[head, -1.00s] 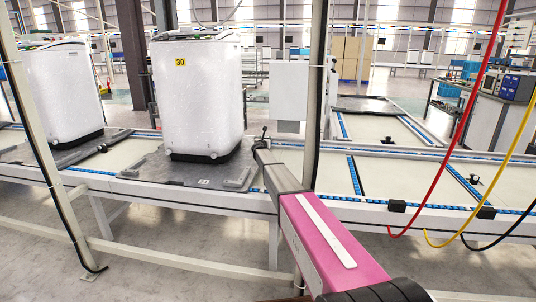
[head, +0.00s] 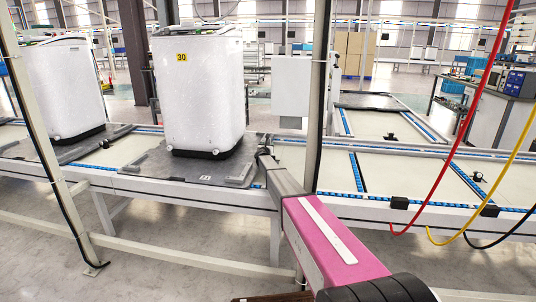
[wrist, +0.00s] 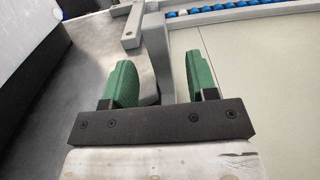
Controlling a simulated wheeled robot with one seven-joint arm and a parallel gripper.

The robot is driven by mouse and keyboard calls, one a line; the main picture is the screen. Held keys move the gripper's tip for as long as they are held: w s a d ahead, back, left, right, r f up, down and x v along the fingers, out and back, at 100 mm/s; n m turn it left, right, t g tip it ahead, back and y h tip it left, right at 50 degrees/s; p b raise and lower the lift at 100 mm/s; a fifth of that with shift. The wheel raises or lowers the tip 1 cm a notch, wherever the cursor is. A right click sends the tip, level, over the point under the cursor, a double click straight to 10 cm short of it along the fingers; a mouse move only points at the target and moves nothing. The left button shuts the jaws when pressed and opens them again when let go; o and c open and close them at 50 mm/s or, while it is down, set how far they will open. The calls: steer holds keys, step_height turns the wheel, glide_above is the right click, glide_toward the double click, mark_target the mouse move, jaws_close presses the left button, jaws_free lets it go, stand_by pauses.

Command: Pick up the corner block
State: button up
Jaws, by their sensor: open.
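The grey corner block (wrist: 154,50) shows in the wrist view as an angled piece at the edge of the dark grey pallet (wrist: 70,75). One part runs between my green fingers and another sticks out toward the upper left. My gripper (wrist: 158,68) is open, with one finger on each side of the block. I cannot tell whether either finger touches it. In the head view my arm reaches to the right edge of the pallet (head: 150,181), and the fingers are too small or hidden to make out there.
A white washing machine (head: 203,95) marked 30 stands on the pallet, left of my gripper. A second washer (head: 65,90) stands farther left. A frame post (head: 318,100) rises close to my arm. Red (head: 462,130) and yellow (head: 500,170) hoses hang at right. The conveyor right of the pallet is mostly clear.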

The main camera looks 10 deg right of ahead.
mark_target(269, 142)
steer(key=x, duration=0.6)
steer(key=shift+a, duration=0.1)
steer(key=shift+s, duration=0.1)
jaws_close()
